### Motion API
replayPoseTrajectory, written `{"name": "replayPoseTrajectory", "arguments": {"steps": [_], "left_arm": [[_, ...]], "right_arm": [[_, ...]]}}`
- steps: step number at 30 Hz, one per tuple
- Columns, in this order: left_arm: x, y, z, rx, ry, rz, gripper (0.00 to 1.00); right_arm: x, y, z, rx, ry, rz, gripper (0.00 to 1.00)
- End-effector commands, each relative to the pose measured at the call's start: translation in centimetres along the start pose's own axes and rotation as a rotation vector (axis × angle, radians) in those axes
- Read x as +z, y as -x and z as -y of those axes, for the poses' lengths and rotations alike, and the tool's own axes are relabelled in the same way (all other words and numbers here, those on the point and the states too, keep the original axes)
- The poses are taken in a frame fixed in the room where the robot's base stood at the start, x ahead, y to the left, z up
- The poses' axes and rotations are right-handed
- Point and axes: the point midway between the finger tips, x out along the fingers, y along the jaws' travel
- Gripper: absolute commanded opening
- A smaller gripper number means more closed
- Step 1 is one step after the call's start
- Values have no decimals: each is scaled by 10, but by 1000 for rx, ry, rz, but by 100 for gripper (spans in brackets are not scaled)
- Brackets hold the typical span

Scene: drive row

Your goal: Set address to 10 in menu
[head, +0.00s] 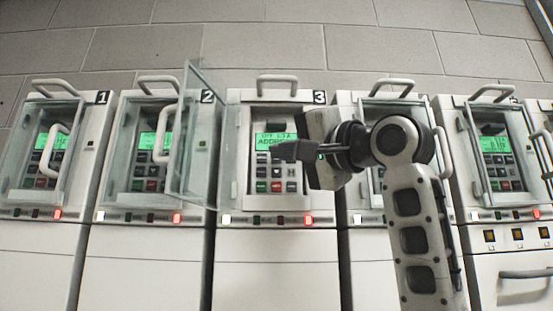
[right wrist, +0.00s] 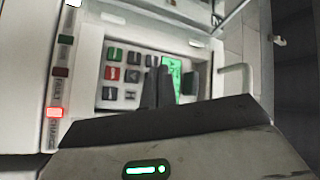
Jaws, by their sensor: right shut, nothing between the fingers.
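Drive 3 (head: 233,208) stands in the middle of the row, with its clear cover (head: 190,150) swung open to the left. Its green display (head: 272,136) is lit and shows text with "ADDR" readable; the rest is hidden by my gripper. Its keypad (head: 276,186) has grey, green and red keys, and also shows in the right wrist view (right wrist: 113,73). My right gripper (head: 275,151) is shut and empty, with its fingertips in front of the panel, between display and keys. In the right wrist view the fingers (right wrist: 158,88) cover part of the keypad and display. I cannot tell whether they touch a key.
Other drives, such as drive 1 (head: 38,204) and drive 2 (head: 112,204), stand on both sides with clear covers. My right arm hides much of the drive to the right. Drive 3's open cover juts out at left. Red lamps (head: 308,220) glow below the panels.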

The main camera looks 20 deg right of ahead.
Motion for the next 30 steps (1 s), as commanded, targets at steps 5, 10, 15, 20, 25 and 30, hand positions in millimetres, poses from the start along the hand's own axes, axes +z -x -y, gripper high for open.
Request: {"name": "replayPoseTrajectory", "arguments": {"steps": [5, 10, 15, 20, 25, 30], "left_arm": [[0, 0, 0, 0, 0, 0, 60], [1, -1, 0, 0, 0, 0, 60], [2, -1, 0, 0, 0, 0, 60], [2, -1, 0, 0, 0, 0, 60], [0, 0, 0, 0, 0, 0, 60], [-2, 2, 0, 0, 0, 0, 60]], "right_arm": [[-2, 1, -1, 0, 0, 0, 0], [-12, 11, -5, 2, -1, -2, 0], [-18, 18, -6, 0, 0, 1, 0], [-18, 18, -6, 0, 0, 1, 0], [-19, 16, -7, 0, 0, 1, 0], [-22, 12, -10, 1, -1, 2, 0]]}}
